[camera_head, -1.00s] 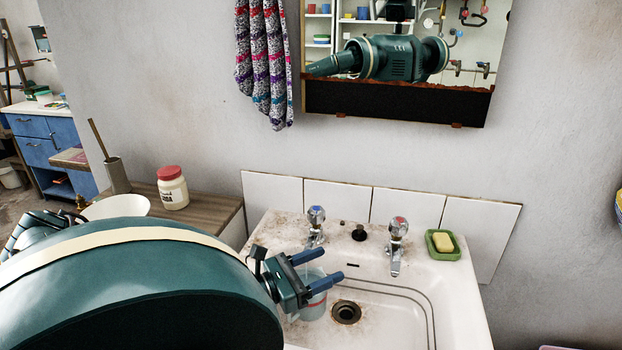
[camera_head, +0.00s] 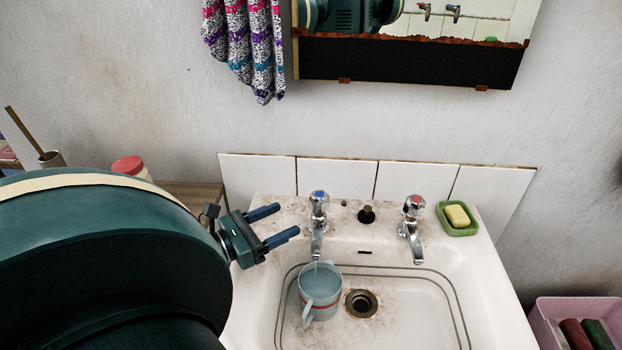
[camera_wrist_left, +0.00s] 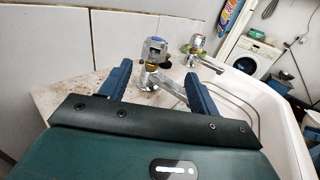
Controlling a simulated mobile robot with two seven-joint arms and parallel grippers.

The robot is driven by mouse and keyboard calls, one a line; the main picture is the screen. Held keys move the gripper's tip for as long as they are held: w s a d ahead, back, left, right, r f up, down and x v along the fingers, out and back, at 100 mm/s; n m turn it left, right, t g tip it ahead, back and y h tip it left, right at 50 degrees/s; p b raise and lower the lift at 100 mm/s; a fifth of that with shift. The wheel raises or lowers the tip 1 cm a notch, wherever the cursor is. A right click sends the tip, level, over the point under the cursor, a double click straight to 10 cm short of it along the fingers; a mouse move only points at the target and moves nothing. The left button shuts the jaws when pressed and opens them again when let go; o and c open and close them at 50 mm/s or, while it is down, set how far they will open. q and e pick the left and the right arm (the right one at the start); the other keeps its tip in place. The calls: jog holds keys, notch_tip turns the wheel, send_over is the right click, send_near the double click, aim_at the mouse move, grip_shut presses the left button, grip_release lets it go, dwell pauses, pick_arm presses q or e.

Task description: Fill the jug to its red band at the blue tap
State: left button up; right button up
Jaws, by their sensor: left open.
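The jug (camera_head: 318,290), pale and translucent with a red band, stands upright in the basin under the spout of the blue tap (camera_head: 318,205). A thin pale streak between spout and jug looks like water. Bluish water seems to be in the jug; I cannot tell its level against the band. My left gripper (camera_head: 289,220) is open and empty, just left of the blue tap, apart from the jug. In the left wrist view, the blue tap (camera_wrist_left: 154,48) shows between and beyond the open fingers (camera_wrist_left: 157,72). My right gripper is out of view.
The red tap (camera_head: 412,222) and a green soap dish (camera_head: 458,218) stand right of the blue tap. The drain (camera_head: 361,303) lies right of the jug. A mirror (camera_head: 400,60) hangs above, and a pink crate (camera_head: 545,310) sits at lower right.

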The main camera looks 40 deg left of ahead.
aim_at(326, 194)
pick_arm(q)
jog(key=shift+a, duration=0.5)
jog(key=b+x, duration=0.3)
jog(key=x, duration=0.8)
jog(key=shift+r+b, duration=0.1)
jog(key=shift+b, duration=0.3)
jog(key=shift+x, duration=1.1)
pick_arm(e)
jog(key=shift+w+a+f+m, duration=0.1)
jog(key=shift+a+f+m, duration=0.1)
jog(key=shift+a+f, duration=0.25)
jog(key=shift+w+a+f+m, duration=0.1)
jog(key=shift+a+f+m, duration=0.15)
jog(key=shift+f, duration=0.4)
